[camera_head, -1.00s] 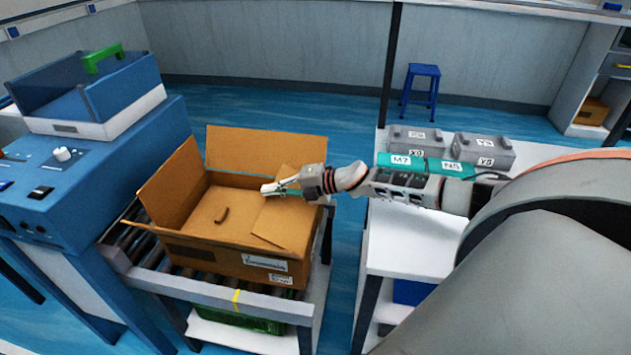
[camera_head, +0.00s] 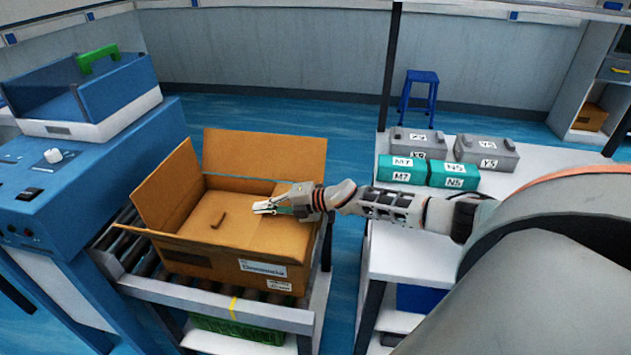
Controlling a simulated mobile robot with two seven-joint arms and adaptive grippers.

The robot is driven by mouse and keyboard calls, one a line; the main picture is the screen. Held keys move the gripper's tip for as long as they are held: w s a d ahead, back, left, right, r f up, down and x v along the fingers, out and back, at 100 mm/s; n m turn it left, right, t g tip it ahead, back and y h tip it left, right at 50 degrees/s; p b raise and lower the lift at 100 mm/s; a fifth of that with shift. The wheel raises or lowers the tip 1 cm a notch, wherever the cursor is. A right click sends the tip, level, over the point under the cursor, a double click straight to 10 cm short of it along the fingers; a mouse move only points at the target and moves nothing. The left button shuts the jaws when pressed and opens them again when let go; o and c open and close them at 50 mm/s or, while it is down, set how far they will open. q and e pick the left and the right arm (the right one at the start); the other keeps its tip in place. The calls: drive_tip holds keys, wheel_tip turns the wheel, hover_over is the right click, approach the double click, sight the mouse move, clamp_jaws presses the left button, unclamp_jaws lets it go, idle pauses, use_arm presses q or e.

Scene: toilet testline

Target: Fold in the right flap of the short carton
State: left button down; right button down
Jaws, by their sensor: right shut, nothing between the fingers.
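The short carton (camera_head: 205,262) is a brown open box standing on the roller conveyor. Its left flap (camera_head: 163,185) stands up and leans outward, and its back flap (camera_head: 262,155) stands upright. The right flap (camera_head: 280,238) seems to lie inward and low over the right part of the opening, but its edges are hard to make out. My right gripper (camera_head: 256,207) reaches in from the right over the carton's right side. It is shut and empty, its tips above the flap. Part of the right edge is hidden by the gripper. My left gripper is out of view.
A small dark curved item (camera_head: 219,221) shows in the carton. A blue machine (camera_head: 75,190) stands close on the left. On the right a white table (camera_head: 410,240) holds teal boxes (camera_head: 428,172) and grey boxes (camera_head: 486,152). The rollers (camera_head: 128,250) show around the carton.

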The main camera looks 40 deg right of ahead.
idle(0.4)
drive_tip(key=shift+s+d, duration=0.5)
drive_tip(key=shift+s, duration=0.1)
wheel_tip(320, 180, up, 5)
drive_tip(key=p, duration=0.3)
drive_tip(key=shift+w+d+r+p, duration=0.1)
drive_tip(key=shift+r+p, duration=0.05)
drive_tip(key=shift+p, duration=0.25)
wheel_tip(320, 180, up, 9)
drive_tip(key=p, duration=0.1)
drive_tip(key=shift+f, duration=0.2)
